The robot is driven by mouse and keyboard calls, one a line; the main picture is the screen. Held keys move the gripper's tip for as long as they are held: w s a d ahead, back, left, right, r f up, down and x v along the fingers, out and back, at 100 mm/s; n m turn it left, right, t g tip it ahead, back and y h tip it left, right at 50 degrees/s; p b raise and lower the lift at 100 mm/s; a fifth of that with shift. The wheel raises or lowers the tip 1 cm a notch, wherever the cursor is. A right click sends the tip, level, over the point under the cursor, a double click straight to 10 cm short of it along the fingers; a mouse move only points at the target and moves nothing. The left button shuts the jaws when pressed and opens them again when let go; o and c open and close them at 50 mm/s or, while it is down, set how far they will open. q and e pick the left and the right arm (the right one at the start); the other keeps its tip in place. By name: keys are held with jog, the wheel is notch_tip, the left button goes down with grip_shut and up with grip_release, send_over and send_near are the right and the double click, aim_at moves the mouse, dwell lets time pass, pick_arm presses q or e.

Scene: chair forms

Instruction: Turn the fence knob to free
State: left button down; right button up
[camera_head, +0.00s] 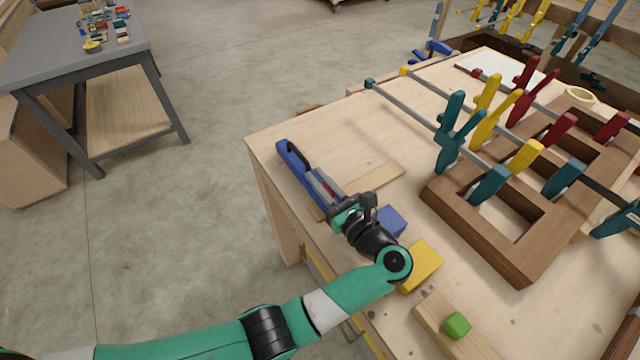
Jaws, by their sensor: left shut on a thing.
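A long blue and grey fence tool (292,164) with a small red mark lies along the left edge of the workbench in the head view. My green left arm comes in from the lower left, and its gripper (338,204) is down at the near end of this tool. The gripper is shut on a small part there, which seems to be the fence knob. The fingers and wrist hide the knob, so its turn position cannot be seen. My right gripper is not in view.
Beside my wrist are a blue block (392,221) and a yellow block (421,266). A green block (457,325) sits on a board nearer. A brown wooden frame (478,243) with several coloured clamps fills the bench's right. A grey table (60,45) stands far left.

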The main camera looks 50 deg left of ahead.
aim_at(333, 196)
pick_arm(q)
jog(key=shift+r, duration=0.1)
jog(key=c, duration=0.9)
grip_release()
jog(key=d, duration=0.5)
jog(key=s+d, duration=0.1)
jog(key=d, duration=0.1)
jog(key=shift+d, duration=0.2)
